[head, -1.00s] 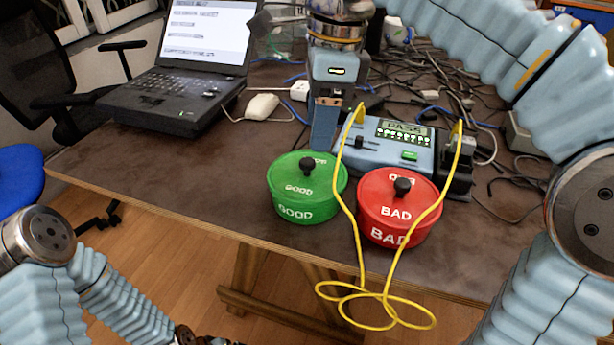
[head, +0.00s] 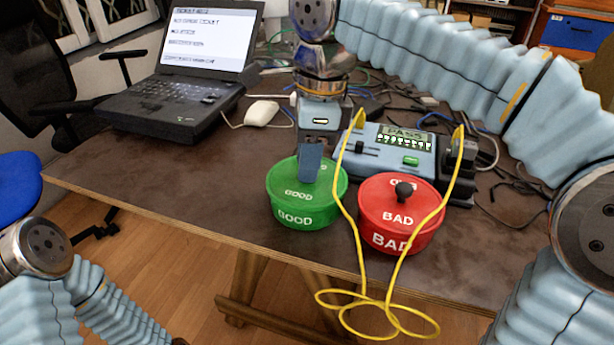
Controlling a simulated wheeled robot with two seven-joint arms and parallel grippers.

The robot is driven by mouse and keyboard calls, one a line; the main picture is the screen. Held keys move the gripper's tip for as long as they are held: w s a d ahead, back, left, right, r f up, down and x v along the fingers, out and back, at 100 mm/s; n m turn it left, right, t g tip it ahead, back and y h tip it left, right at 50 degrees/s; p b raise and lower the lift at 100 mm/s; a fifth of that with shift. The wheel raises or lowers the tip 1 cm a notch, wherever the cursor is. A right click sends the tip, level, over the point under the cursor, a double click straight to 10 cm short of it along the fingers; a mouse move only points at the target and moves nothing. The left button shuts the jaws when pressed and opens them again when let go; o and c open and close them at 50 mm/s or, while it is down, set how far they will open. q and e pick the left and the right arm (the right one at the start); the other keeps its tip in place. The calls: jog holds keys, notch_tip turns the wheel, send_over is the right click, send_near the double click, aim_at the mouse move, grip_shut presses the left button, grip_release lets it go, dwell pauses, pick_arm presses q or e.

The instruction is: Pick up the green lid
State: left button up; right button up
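The green lid (head: 283,181) sits on the green round container marked GOOD (head: 295,216), left of the red one. My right gripper (head: 310,165) is over the lid, its fingers pointing down at the lid's middle. The near finger hides the lid's black knob. Only one finger shows clearly, so I cannot tell whether the gripper is open or shut around the knob. My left arm shows at the lower left, but its gripper is out of view.
A red container marked BAD (head: 397,224) with a black-knobbed lid stands close on the right. Behind it is a tester device (head: 400,148) with a yellow cable (head: 350,215) hanging past the table edge. A laptop (head: 185,85) and mouse (head: 261,113) stand back left. The table's left front is clear.

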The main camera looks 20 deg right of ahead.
grip_shut()
jog(key=shift+r, duration=0.1)
jog(key=shift+r, duration=0.35)
notch_tip(320, 180, up, 3)
jog(key=shift+f+p, duration=0.15)
jog(key=shift+p, duration=0.45)
jog(key=s+r, duration=0.9)
jog(key=s, duration=0.5)
jog(key=shift+a+r+p, duration=0.2)
jog(key=shift+a+p, duration=0.05)
jog(key=shift+p, duration=0.15)
